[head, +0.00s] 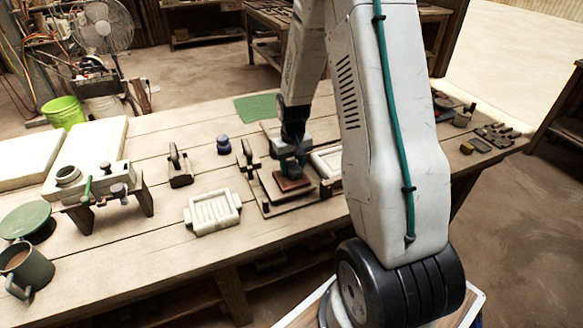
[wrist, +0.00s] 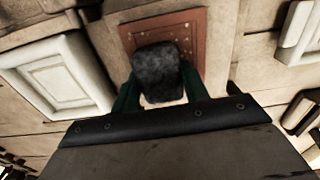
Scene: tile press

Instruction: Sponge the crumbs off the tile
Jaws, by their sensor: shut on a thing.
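The reddish-brown tile (head: 293,184) lies on the press in the middle of the bench. It also shows in the wrist view (wrist: 194,26), with a few small pale specks on it. My gripper (head: 292,164) is over the tile, pointing down. In the wrist view its green fingers (wrist: 158,92) are shut on a dark grey sponge (wrist: 160,68). The sponge is over the near part of the tile and hides it there. I cannot tell whether the sponge touches the tile. In the head view the sponge is hard to make out.
A pale tile mould (head: 213,213) lies left of the press, and another pale frame (head: 326,160) is right of it, partly behind my arm. A dark blue knob-shaped object (head: 223,146) and a wooden-based handled tool (head: 180,166) stand at the back left.

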